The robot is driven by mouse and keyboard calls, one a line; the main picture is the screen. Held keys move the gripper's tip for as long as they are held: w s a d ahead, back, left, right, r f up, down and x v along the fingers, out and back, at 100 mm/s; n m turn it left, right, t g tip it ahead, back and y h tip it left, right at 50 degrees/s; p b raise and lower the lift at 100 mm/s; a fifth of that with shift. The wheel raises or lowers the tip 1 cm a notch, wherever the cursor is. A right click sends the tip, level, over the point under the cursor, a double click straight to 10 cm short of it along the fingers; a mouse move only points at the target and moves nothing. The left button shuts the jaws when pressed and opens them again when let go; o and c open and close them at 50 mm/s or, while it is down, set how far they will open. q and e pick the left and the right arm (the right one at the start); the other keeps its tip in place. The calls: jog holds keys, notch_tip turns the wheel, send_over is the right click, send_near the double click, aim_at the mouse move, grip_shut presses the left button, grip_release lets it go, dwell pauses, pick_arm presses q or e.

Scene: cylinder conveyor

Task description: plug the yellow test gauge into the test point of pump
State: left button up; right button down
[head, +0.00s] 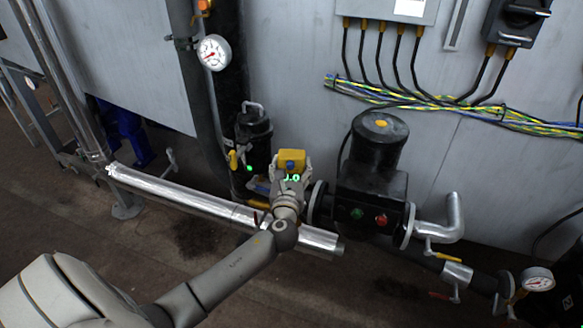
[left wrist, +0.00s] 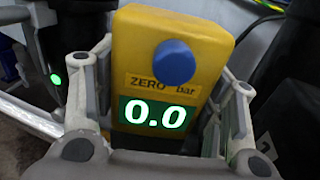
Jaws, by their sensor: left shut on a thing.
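The yellow test gauge (head: 292,160) is held in my left gripper (head: 290,178), in front of the pipework beside the pump. In the left wrist view the gauge (left wrist: 172,70) stands between the two fingers of my left gripper (left wrist: 165,115). It has a blue knob, a "ZERO bar" label and a green display reading 0.0. The black pump (head: 375,185) with a green and a red button is just right of the gripper in the head view. I cannot make out the test point; the gripper and gauge may hide it. My right gripper is not in view.
A black cylinder with a green light (head: 253,140) stands left of the gauge. A round dial (head: 213,52) is on the upright pipe, another dial (head: 537,279) is at the lower right. Cables (head: 430,105) run along the wall.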

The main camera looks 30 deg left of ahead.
aim_at(291, 178)
pick_arm(q)
jog(key=shift+f+b, duration=0.5)
jog(key=shift+f, duration=0.1)
jog(key=shift+f+b, duration=0.7)
jog(key=shift+f, duration=0.45)
jog(key=o, duration=1.3)
jog(key=shift+s, duration=0.15)
jog(key=v, duration=1.2)
